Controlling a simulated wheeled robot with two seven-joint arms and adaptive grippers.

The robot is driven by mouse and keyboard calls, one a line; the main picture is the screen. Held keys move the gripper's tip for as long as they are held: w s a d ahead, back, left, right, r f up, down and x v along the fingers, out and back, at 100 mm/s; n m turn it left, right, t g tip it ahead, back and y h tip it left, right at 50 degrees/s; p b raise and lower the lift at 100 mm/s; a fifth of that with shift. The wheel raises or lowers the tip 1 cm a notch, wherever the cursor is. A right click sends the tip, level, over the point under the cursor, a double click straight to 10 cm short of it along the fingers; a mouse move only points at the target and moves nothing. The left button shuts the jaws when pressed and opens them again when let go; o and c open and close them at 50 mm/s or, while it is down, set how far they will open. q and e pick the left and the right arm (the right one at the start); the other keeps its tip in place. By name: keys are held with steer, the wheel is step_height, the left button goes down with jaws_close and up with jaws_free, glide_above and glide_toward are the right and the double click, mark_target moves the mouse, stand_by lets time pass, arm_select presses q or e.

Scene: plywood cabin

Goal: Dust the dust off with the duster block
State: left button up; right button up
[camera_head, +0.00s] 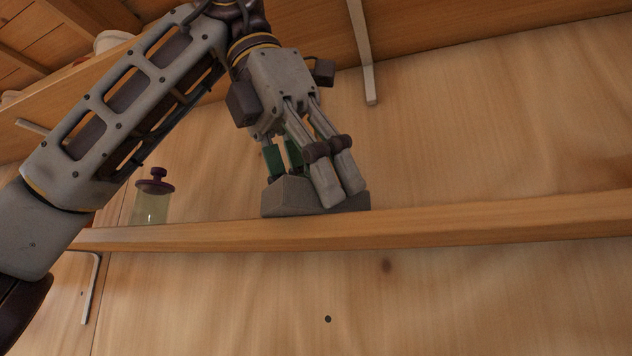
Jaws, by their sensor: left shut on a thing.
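The duster block (289,194) is a grey block with a sloped side, at the front of the wooden shelf (480,216) in the middle of the view. My left gripper (326,190) reaches down from above and is shut on the block. Its fingers cover part of the block's top and front. The block's base is at the shelf's surface; I cannot tell if it presses on it. I cannot make out any dust, as the shelf is seen from low down and its top hardly shows. My right gripper is out of view.
A glass jar (151,205) with a dark purple lid stands on the same shelf, left of the block. A higher shelf (75,82) runs above, with a metal bracket (362,60) at its underside. The shelf right of the block looks clear.

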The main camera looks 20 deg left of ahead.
arm_select(q)
steer(key=shift+d, duration=0.15)
steer(key=shift+d+r+p, duration=0.1)
steer(key=shift+d+p, duration=0.65)
steer(key=shift+d, duration=0.95)
steer(key=shift+d, duration=0.1)
steer(key=shift+s+d+f, duration=0.1)
steer(key=shift+d, duration=0.75)
steer(key=shift+s+d+f, duration=0.1)
steer(key=shift+d, duration=0.75)
steer(key=shift+d, duration=0.1)
steer(key=shift+d, duration=0.1)
steer(key=shift+d+r, duration=0.1)
steer(key=shift+d, duration=1.65)
